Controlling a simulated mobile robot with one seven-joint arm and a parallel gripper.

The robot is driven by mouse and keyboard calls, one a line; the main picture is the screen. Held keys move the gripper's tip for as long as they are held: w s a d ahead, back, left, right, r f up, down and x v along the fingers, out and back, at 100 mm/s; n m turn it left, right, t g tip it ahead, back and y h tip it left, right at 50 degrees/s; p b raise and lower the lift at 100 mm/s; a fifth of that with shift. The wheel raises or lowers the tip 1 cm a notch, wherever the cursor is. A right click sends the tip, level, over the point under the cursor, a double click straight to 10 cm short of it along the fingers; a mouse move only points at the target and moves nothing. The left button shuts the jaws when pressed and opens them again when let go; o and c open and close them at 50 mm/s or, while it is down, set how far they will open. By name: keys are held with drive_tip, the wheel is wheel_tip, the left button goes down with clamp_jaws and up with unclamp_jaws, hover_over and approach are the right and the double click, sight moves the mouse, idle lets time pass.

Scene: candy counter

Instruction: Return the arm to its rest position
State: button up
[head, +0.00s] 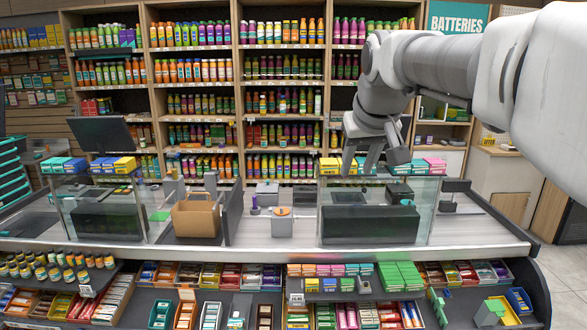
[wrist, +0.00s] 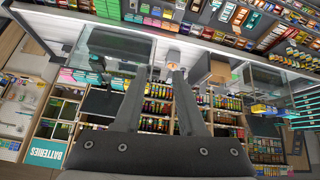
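My arm (head: 440,65) reaches in from the right side of the head view, raised above the counter. My gripper (head: 361,165) hangs at its end with the fingers pointing down, above the right glass case. In the wrist view my gripper (wrist: 160,74) shows two dark fingers standing apart with nothing between them. It is open and empty. The fingertips seem close to the boxes on top of the case in the head view, but I cannot tell whether they touch.
The counter (head: 480,232) holds a right glass case (head: 375,225), a brown paper bag (head: 196,215) and a monitor (head: 101,134). Yellow boxes (head: 330,165) and pink boxes (head: 434,164) lie on the case. Candy racks fill the front; bottle shelves (head: 195,50) stand behind.

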drive_tip(key=s+d+f+m+g+b, duration=0.1)
drive_tip(key=s+f+b, duration=0.5)
drive_tip(key=s+f, duration=1.6)
drive_tip(key=s+d, duration=0.1)
drive_tip(key=s, duration=0.3)
drive_tip(key=shift+d+f+g, duration=0.15)
drive_tip(key=shift+f+g, duration=0.15)
drive_tip(key=shift+f, duration=0.05)
drive_tip(key=shift+w, duration=0.1)
